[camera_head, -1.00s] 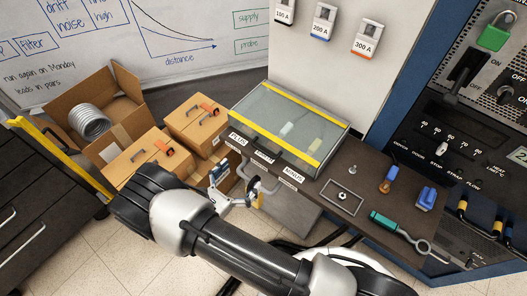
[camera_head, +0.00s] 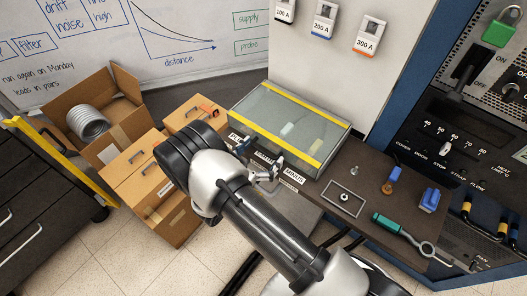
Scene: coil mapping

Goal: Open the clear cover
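The clear cover (camera_head: 270,112) is a see-through lid with yellow strips along its back and front edges. It lies shut over a shallow case on the bench. A pale block and a yellowish block show through it. White labels, one reading MINUS, run along the case's front. My gripper (camera_head: 261,151) is at the middle of that front edge, its two fingers spread apart with nothing seen between them. The fingers overlap the dark front bar in the picture; I cannot tell whether they touch it. My arm comes in from the lower right and hides part of the case's front.
Cardboard boxes (camera_head: 135,185) stand on the floor at left. A control panel (camera_head: 470,110) rises at right.

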